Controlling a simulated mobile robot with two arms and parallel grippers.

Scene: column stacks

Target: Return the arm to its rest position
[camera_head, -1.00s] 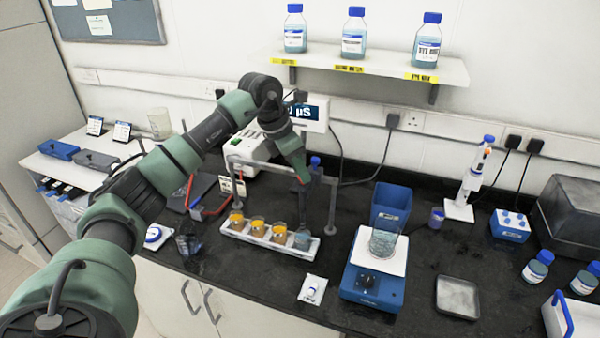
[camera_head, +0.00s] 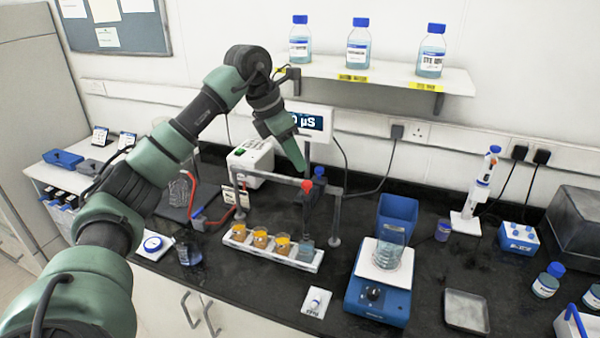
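My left arm comes in from the left and bends down over the bench. Its gripper end (camera_head: 302,166) is just above and behind the crossbar of a grey stand (camera_head: 270,174). The fingers do not show clearly, so I cannot tell whether they are open or shut. A red cap (camera_head: 307,186) and a blue cap (camera_head: 320,171) show at the stand's right part, close below the gripper end. My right gripper is not in view.
A white rack (camera_head: 268,257) with orange-filled and blue-grey beakers stands below the stand. A blue balance (camera_head: 376,298) bears a glass beaker (camera_head: 389,248). A small display (camera_head: 309,122) and a shelf (camera_head: 372,76) with bottles are behind. The front bench around the tray (camera_head: 466,311) is partly clear.

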